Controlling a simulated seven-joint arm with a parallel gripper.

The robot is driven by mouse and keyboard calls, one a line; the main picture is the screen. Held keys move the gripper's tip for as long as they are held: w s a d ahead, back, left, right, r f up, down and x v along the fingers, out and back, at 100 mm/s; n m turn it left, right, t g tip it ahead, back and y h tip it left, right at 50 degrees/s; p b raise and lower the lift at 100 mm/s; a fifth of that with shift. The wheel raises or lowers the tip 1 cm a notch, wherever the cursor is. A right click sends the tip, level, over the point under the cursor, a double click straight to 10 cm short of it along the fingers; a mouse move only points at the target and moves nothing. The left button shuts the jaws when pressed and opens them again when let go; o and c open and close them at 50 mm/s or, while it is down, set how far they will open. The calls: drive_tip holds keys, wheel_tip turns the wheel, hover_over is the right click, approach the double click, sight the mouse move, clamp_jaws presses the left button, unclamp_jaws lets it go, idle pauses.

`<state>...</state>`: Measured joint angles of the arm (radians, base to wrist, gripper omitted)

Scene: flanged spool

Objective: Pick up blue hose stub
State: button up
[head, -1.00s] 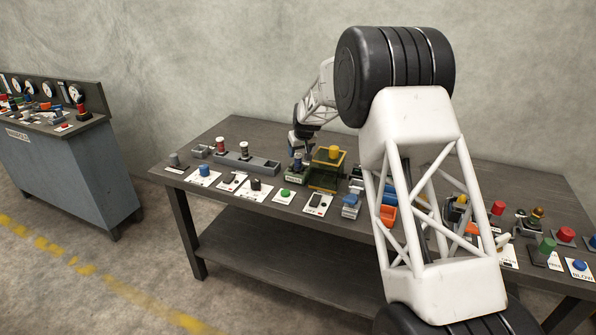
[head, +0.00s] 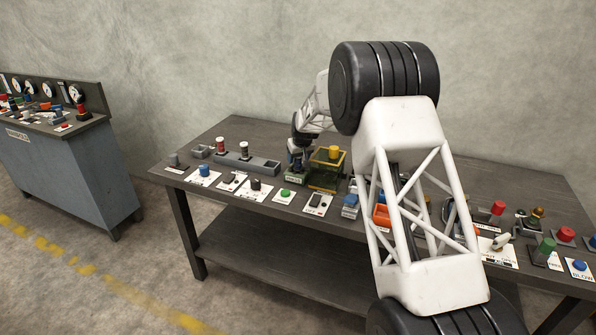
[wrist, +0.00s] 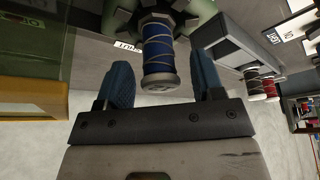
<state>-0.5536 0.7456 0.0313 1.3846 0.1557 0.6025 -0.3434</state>
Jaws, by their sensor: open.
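The blue hose stub (wrist: 158,50) is a short ribbed cylinder with blue bands and a pale end, seen in the wrist view. It stands out from a dark, toothed fitting with a green base (wrist: 187,12). My gripper (wrist: 162,68) is open, with one blue finger on each side of the stub. A gap shows between the stub and both fingers, so it is not gripped. In the head view my gripper (head: 298,158) is down at the bench beside the yellow-topped box, and it mostly hides the stub there.
The green and yellow box (head: 323,178) with a yellow knob stands close on the right of my gripper. A grey tray (head: 262,167) with spools lies to the left. Button panels line the bench's front edge. A gauge cabinet (head: 60,150) stands far left.

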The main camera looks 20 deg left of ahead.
drive_tip(key=shift+x, duration=1.25)
drive_tip(key=c, duration=1.1)
drive_tip(key=shift+o, duration=0.2)
drive_tip(key=shift+r, duration=0.1)
drive_tip(key=shift+r, duration=4.95)
